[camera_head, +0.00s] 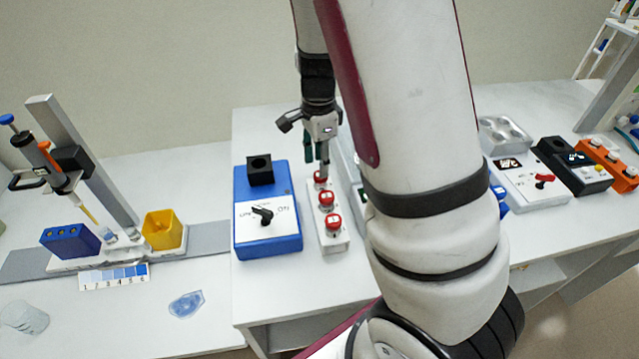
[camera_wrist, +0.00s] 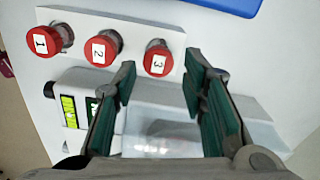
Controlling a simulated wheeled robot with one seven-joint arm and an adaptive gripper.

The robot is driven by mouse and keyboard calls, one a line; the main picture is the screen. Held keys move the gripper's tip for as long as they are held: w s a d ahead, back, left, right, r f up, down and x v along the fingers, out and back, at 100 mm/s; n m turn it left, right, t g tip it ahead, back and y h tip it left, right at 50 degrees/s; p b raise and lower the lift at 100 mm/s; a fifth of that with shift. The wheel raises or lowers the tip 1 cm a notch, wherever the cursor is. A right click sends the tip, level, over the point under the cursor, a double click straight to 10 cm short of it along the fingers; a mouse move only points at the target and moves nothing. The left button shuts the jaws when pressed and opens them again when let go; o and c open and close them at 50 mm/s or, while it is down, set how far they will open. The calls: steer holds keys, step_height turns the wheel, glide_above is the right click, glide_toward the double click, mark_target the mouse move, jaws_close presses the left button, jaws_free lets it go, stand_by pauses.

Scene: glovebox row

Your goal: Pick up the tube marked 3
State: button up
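The tube marked 3 (camera_wrist: 158,58) has a red cap with a white label and stands in a white rack (camera_wrist: 150,28). Tubes marked 2 (camera_wrist: 102,48) and 1 (camera_wrist: 50,40) stand in the same rack to its left. In the head view the three red caps line up in the rack (camera_head: 334,243), and my gripper (camera_head: 323,168) points down at the farthest cap (camera_head: 320,176). In the wrist view my gripper (camera_wrist: 160,72) is open, with its green-padded fingertips on either side of cap 3. I cannot tell whether they touch it.
A blue device with a dial (camera_head: 268,238) stands close left of the rack. A device with lit displays (camera_wrist: 75,108) stands close on the rack's other side. My arm hides part of the bench. Further right are a white device (camera_head: 528,184) and an orange rack (camera_head: 605,160).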

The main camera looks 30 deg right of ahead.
mark_target(321, 186)
steer(key=shift+s+d+f, duration=0.1)
steer(key=shift+f, duration=1.25)
steer(key=shift+s+d+f, duration=0.1)
steer(key=shift+f, duration=1.2)
steer(key=shift+c, duration=0.6)
steer(key=c, duration=0.7)
